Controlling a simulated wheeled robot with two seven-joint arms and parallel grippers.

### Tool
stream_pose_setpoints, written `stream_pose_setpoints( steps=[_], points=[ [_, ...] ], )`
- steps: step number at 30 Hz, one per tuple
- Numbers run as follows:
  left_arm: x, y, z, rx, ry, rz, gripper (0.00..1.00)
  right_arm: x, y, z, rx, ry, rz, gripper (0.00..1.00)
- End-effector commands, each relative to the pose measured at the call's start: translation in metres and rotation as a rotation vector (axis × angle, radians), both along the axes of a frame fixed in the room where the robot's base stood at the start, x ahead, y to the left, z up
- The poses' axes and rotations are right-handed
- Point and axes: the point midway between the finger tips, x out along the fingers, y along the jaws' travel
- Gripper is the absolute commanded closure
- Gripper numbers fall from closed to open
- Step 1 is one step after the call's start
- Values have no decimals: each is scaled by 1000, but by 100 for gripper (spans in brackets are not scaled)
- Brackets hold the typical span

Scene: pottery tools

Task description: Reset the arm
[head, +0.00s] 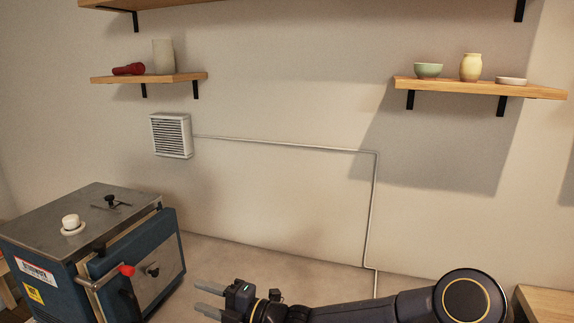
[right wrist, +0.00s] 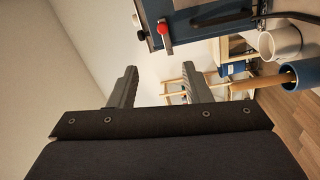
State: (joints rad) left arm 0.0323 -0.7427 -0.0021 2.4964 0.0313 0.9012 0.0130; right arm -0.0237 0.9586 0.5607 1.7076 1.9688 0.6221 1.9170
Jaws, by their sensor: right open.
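My right gripper (head: 208,299) shows at the bottom of the head view, its arm reaching in from the lower right. Its two grey fingers point left, toward the blue kiln, and are apart with nothing between them. In the right wrist view the same gripper (right wrist: 160,88) shows its fingers spread and empty. My left gripper is in neither view.
A blue kiln (head: 152,262) with a red-knobbed handle stands at lower left; it also shows in the right wrist view (right wrist: 190,22). Wall shelves (head: 150,77) and (head: 480,88) hold pottery. A white bucket (right wrist: 281,41) shows in the right wrist view.

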Motion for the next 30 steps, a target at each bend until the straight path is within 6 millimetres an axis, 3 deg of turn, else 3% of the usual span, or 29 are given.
stream_pose_setpoints(
  steps=[17,26,30],
  points=[
    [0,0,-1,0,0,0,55,-20,-24,22,-137,-343,47,56],
    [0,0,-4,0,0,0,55,-52,-62,43,-338,-823,128,56],
    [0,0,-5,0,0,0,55,-79,-96,51,-499,-1187,207,56]
  ],
)
